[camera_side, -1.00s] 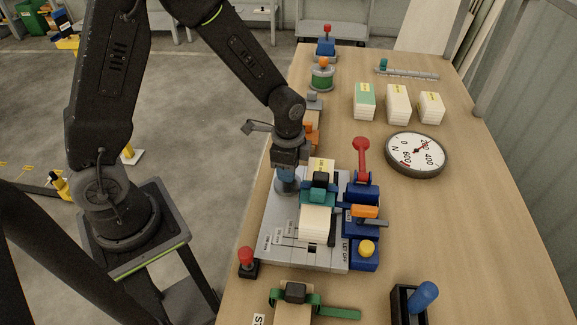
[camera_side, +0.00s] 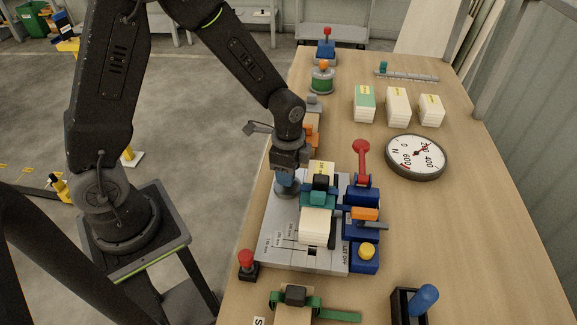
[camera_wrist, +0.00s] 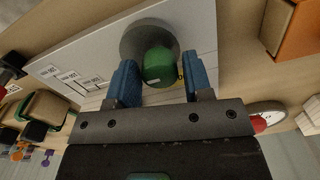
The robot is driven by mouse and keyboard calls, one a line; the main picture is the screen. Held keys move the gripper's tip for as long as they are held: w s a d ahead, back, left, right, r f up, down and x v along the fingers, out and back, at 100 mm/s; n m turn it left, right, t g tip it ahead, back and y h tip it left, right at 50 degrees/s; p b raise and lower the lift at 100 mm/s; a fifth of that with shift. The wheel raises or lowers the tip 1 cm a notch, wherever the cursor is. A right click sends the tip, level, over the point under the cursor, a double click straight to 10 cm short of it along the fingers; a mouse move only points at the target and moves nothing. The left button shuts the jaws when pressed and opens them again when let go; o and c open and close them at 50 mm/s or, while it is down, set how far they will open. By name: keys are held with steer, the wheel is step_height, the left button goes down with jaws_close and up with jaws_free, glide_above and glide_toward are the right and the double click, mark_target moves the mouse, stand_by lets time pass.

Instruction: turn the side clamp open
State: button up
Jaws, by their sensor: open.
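The fixture is a grey plate (camera_side: 277,253) holding a white stack (camera_side: 315,227) under a teal clamp block (camera_side: 318,195). What looks like the side clamp, a blue body with an orange handle (camera_side: 365,213), stands at the stack's right; its dark bar (camera_side: 374,226) points right, away from the stack. My gripper (camera_side: 287,184) is low over the plate's left part, away from that handle. In the wrist view my open gripper (camera_wrist: 160,80) has blue fingers either side of a green round knob (camera_wrist: 158,64) on a grey round base (camera_wrist: 133,36). I cannot tell whether the fingers touch the knob.
A red lever (camera_side: 361,155) stands upright behind the orange handle, and a yellow button (camera_side: 367,249) sits in front. A red knob (camera_side: 246,259) is at the table's left edge. A dial (camera_side: 416,157) and white stacks (camera_side: 397,104) lie farther right. Bare table lies right of the fixture.

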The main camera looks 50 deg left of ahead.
step_height(320, 180, up, 14)
steer(key=shift+s, duration=0.15)
stand_by(0.3)
steer(key=shift+f, duration=0.1)
steer(key=s+r+n+t, duration=0.2)
steer(key=s+r+n, duration=0.2)
steer(key=s, duration=0.3)
steer(key=s+r+n+t, duration=0.3)
steer(key=s+r+n, duration=0.1)
steer(key=s+n, duration=0.3)
steer(key=shift+s+a+r, duration=0.2)
steer(key=shift+a+r, duration=0.05)
stand_by(0.4)
